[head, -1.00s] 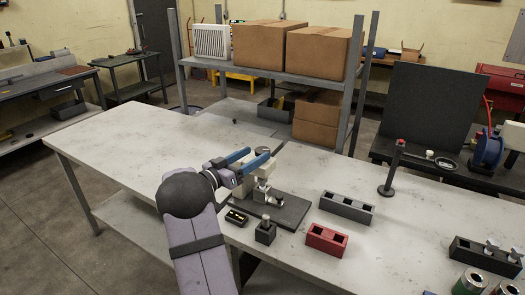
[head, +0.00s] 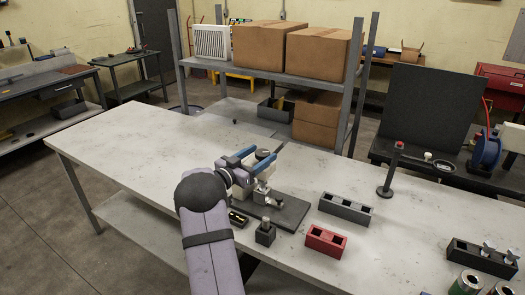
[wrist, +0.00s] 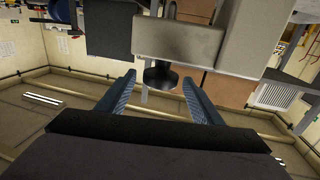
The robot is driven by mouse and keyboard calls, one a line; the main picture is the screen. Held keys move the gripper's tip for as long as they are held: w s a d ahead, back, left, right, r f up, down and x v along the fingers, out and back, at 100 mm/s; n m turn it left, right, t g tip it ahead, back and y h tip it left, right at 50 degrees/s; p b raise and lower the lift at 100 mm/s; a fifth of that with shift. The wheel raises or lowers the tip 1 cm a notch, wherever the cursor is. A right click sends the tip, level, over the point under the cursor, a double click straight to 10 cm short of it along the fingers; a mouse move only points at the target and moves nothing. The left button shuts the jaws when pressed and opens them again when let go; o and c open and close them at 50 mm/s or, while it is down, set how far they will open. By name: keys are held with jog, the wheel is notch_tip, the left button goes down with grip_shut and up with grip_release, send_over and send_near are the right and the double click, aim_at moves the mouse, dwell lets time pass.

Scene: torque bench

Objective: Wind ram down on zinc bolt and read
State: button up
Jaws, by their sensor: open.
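The press (head: 262,172) stands on a dark base plate (head: 288,212) at mid-bench, with a dark round knob (head: 262,153) on top. My gripper (head: 252,158) is at the top of the press from the left, blue fingers apart. In the wrist view my open gripper (wrist: 159,82) has the dark round knob (wrist: 160,74) between its fingertips, with gaps on both sides. The pale press body (wrist: 195,45) fills the top of that view. A silver bolt-like part (head: 265,196) is at the press front; I cannot tell whether it is the zinc bolt. No reading is legible.
A small black block (head: 265,232) with a silver top stands in front of the press. A grey socketed block (head: 345,208) and red socketed block (head: 325,240) lie to the right. A dark rack (head: 482,258) holds silver bolts at far right.

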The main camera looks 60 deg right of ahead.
jog(key=shift+s+d, duration=0.15)
jog(key=shift+d, duration=0.8)
jog(key=c, duration=1.1)
jog(key=shift+o, duration=0.2)
jog(key=shift+m+g, duration=0.3)
jog(key=shift+g, duration=0.1)
jog(key=shift+r+m+g+y, duration=0.1)
jog(key=shift+m+g+y, duration=0.4)
jog(key=shift+m+g, duration=0.65)
jog(key=shift+g, duration=0.85)
jog(key=shift+m+g+y+b, duration=0.8)
jog(key=shift+m+g+y, duration=0.05)
jog(key=shift+g+y, duration=0.05)
